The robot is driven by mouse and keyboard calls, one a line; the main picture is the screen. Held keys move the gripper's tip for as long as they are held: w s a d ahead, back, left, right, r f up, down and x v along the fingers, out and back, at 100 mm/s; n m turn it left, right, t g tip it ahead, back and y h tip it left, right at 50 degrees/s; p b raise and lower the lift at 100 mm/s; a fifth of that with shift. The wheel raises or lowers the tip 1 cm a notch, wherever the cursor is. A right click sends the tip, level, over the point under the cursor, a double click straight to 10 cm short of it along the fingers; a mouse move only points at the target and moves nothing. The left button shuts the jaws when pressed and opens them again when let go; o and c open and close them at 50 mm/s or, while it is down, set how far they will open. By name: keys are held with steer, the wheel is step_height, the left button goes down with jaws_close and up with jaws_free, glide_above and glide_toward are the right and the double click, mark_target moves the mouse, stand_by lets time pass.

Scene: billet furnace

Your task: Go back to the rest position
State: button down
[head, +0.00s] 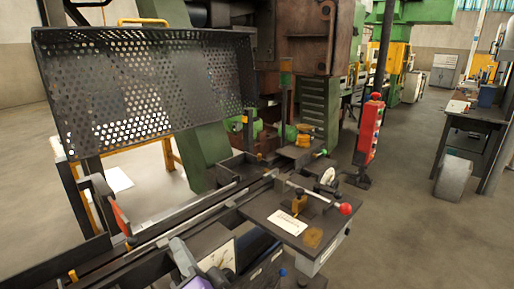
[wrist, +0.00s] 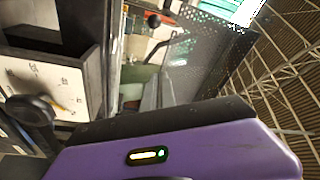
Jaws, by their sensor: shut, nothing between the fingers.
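Part of my gripper, purple and dark grey, shows at the bottom edge of the head view (head: 194,281). Its purple body with a small lit display fills the bottom of the wrist view (wrist: 200,148). It is shut and holds nothing; its fingertips are not clear in either view. It is close to a white-faced dial (head: 219,257) on the machine. The dial shows large at the left in the wrist view (wrist: 45,85), with a dark knob in front of it. I cannot tell whether the gripper touches anything.
A perforated metal guard (head: 150,85) stands above the machine's rails. A small dark table (head: 290,218) with a red-knobbed lever (head: 345,208) is to the right. Beyond are a red control post (head: 369,135) and a dark workbench (head: 478,115).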

steer(key=s+d+f+n+t+h, duration=0.2)
steer(key=s+d+f+n+h, duration=0.15)
steer(key=s+d, duration=0.65)
steer(key=s+d+f+n+t+h, duration=0.2)
steer(key=s+d+f, duration=0.25)
steer(key=d, duration=0.95)
steer(key=s+d+f+g+h, duration=0.2)
steer(key=s+d, duration=0.4)
steer(key=s, duration=0.5)
steer(key=s+d+f+g+h, duration=0.2)
steer(key=s+d+h, duration=0.2)
steer(key=s+d, duration=0.3)
steer(key=s+m, duration=0.1)
steer(key=s, duration=0.4)
steer(key=shift+s+d+f+h, duration=0.2)
steer(key=shift+s+f+h, duration=0.05)
steer(key=shift+s+h, duration=0.1)
steer(key=shift+a, duration=0.1)
